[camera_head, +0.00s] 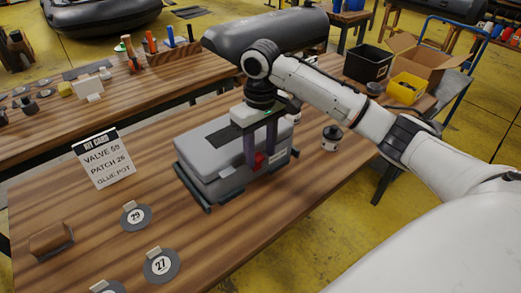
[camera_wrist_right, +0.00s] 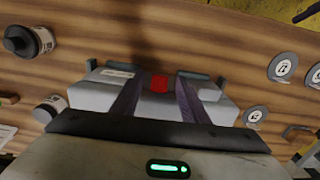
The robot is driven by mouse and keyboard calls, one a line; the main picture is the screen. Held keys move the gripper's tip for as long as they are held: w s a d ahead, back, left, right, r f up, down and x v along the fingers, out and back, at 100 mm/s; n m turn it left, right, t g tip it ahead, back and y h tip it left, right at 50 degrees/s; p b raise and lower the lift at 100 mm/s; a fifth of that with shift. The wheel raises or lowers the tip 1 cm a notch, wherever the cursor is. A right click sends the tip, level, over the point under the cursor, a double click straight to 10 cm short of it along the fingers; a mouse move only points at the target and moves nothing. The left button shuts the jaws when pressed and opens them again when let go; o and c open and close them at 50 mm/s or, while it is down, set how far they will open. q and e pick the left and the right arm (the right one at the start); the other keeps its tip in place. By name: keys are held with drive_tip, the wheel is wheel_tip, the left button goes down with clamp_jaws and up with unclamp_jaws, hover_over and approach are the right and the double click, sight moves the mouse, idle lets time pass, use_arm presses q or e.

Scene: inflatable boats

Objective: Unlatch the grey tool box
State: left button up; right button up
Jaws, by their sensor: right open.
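The grey tool box (camera_head: 208,158) stands shut on the wooden table in the head view, and it also shows in the wrist view (camera_wrist_right: 100,95). A red latch (camera_head: 259,160) sits on its front face; in the wrist view the red latch (camera_wrist_right: 159,83) lies between my fingers. My right gripper (camera_head: 259,160) is open, pointing down over the front of the box, with one finger on each side of the latch. I cannot tell whether the fingers touch it. My left gripper is not in view.
A kit card (camera_head: 98,158) stands left of the box. Round patches numbered 29 (camera_head: 136,216) and 27 (camera_head: 161,265) lie in front. A small pot (camera_head: 331,138) stands right of the box. A yellow bin (camera_head: 406,88) and black box (camera_head: 367,64) are at the back right.

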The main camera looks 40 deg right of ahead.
clamp_jaws()
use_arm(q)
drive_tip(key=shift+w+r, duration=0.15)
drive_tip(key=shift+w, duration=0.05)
